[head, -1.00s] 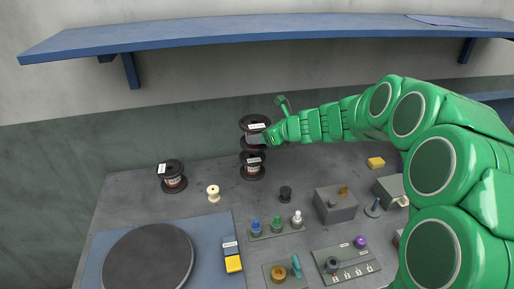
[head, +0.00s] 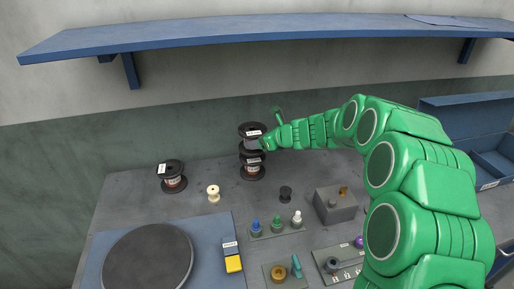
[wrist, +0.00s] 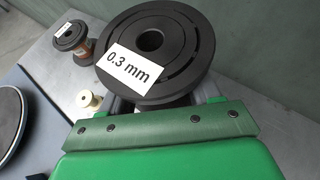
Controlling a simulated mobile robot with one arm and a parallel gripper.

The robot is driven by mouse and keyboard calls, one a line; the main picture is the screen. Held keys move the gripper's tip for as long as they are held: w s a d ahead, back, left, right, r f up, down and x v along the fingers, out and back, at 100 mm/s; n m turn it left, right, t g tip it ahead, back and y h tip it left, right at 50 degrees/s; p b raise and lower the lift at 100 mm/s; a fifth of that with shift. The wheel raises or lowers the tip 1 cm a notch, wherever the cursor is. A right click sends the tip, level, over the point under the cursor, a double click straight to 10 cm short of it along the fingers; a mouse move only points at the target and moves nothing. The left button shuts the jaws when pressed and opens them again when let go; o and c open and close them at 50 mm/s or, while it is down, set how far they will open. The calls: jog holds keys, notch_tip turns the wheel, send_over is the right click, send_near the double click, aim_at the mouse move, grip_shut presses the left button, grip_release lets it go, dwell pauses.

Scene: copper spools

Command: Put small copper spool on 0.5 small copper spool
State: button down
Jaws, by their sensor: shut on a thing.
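My gripper (head: 268,143) is shut on a dark small copper spool (head: 250,130), whose top flange shows a white "0.3 mm" label in the wrist view (wrist: 190,52). The held spool is upright, directly above another dark spool (head: 252,172) that stands on the bench at the back. The two look lined up and touching or nearly so; I cannot tell which. The lower spool's label is too small to read, and it is hidden in the wrist view.
A labelled dark spool (head: 173,182) and a small cream spool (head: 213,193) stand to the left. A small black spool (head: 285,194) and a grey box (head: 336,206) are to the right. A blue shelf (head: 250,32) hangs above. A blue open box (head: 492,150) is far right.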

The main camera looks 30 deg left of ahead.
jog(key=shift+f, duration=1.5)
jog(key=shift+f, duration=0.15)
jog(key=shift+c, duration=1.1)
grip_release()
jog(key=shift+d+r, duration=0.4)
jog(key=shift+d, duration=0.05)
jog(key=v, duration=1.1)
